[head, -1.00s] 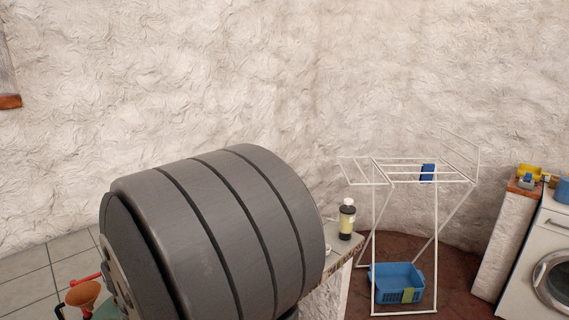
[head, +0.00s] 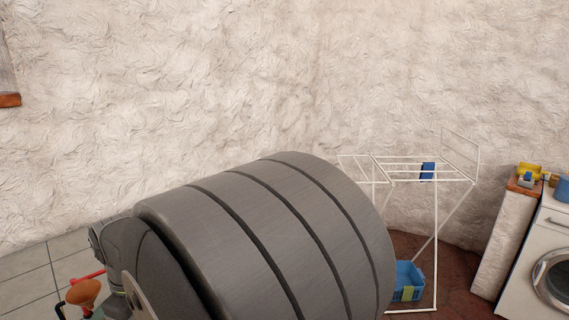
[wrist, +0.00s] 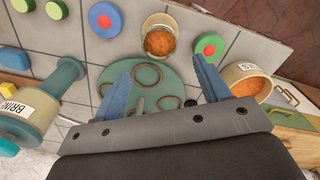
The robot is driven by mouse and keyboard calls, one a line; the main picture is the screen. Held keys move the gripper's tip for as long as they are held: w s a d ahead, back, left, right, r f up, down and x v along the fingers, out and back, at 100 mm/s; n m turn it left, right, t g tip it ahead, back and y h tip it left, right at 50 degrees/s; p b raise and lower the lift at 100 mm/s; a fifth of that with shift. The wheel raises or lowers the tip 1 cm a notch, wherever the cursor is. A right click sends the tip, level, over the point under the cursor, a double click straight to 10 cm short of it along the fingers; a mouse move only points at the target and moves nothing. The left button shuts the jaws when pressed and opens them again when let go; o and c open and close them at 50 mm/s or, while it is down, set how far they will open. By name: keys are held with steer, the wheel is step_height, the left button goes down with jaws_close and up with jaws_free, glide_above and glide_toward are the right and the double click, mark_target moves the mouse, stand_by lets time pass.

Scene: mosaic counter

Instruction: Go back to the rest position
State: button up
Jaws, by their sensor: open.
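My gripper (wrist: 161,68) is open in the wrist view, its two blue fingers spread with nothing held between them. It hangs above a tiled counter (wrist: 222,15). A round green tray (wrist: 175,72) with several ring outlines lies beyond and between the fingers. In the head view my large grey arm fills the lower middle, and the gripper itself cannot be seen there.
Around the tray in the wrist view are a cup of orange stuff (wrist: 160,41), a labelled bowl (wrist: 233,73), a teal labelled container (wrist: 28,120) and coloured discs (wrist: 105,19). A drying rack (head: 435,235), blue basket (head: 409,279) and washing machine (head: 545,240) stand right.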

step_height(320, 180, down, 10)
steer(key=shift+r, duration=0.15)
steer(key=r, duration=0.3)
steer(key=d+r, duration=0.1)
steer(key=r, duration=0.1)
steer(key=shift+w, duration=0.25)
steer(key=w+d+r, duration=0.2)
steer(key=d+r, duration=0.4)
steer(key=d, duration=0.4)
steer(key=w+a+r, duration=0.1)
steer(key=w+a, duration=0.5)
steer(key=w, duration=0.1)
steer(key=a+f, duration=0.2)
steer(key=a, duration=0.1)
steer(key=s+a+f, duration=0.1)
steer(key=a+f, duration=0.1)
steer(key=a, duration=0.2)
steer(key=s+a+f, duration=0.1)
steer(key=a+f, duration=0.2)
steer(key=a, duration=0.1)
steer(key=shift+s, duration=0.2)
step_height(320, 180, down, 2)
steer(key=shift+a, duration=0.1)
steer(key=shift+f, duration=0.6)
